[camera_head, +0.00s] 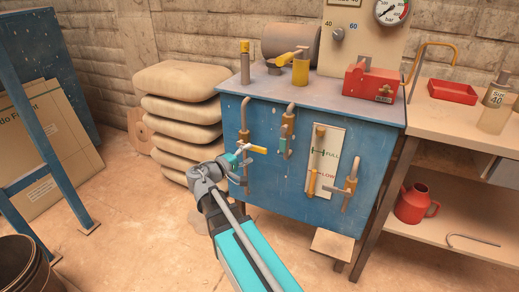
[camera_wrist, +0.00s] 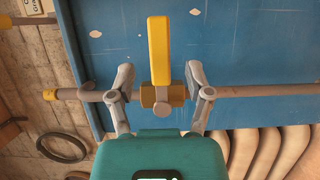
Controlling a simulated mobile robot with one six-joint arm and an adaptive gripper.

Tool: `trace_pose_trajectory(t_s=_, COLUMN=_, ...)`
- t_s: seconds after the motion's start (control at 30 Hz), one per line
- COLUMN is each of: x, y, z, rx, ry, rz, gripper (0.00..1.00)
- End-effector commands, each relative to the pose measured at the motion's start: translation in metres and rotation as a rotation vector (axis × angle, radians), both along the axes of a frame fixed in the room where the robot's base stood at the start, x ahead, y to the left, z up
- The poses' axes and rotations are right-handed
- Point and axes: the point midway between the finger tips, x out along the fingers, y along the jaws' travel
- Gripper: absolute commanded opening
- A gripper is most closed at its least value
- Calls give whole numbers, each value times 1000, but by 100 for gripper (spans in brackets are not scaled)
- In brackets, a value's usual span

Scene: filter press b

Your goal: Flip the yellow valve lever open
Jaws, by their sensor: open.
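The yellow valve lever (camera_wrist: 159,52) sticks out at right angles to its pipe in the wrist view. It is joined to a brass valve body (camera_wrist: 148,97). In the head view the lever (camera_head: 259,149) points sideways to the right from a vertical pipe on the front of the blue tank. My gripper (camera_wrist: 160,76) is open, with one finger on each side of the lever's base and valve. A gap shows between each finger and the lever. In the head view my gripper (camera_head: 241,160) is at the valve, and its fingertips partly hide the pipe there.
Another pipe with a teal-handled valve (camera_head: 283,142) is just right of the lever. A level gauge panel (camera_head: 325,162) and a further pipe (camera_head: 349,186) follow. Stacked sacks (camera_head: 180,112) stand left of the blue tank (camera_head: 390,128). A workbench (camera_head: 455,117) is at the right.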

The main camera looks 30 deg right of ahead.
Motion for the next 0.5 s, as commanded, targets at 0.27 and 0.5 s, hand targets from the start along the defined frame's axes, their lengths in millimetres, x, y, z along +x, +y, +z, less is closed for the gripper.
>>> trace_pose_trajectory(t_s=0.27, x=9, y=-30, z=0, rx=0, ry=0, rz=-1, gripper=66)
trace_pose_trajectory(t_s=0.5, x=12, y=-42, z=0, rx=0, ry=0, rz=0, gripper=66)
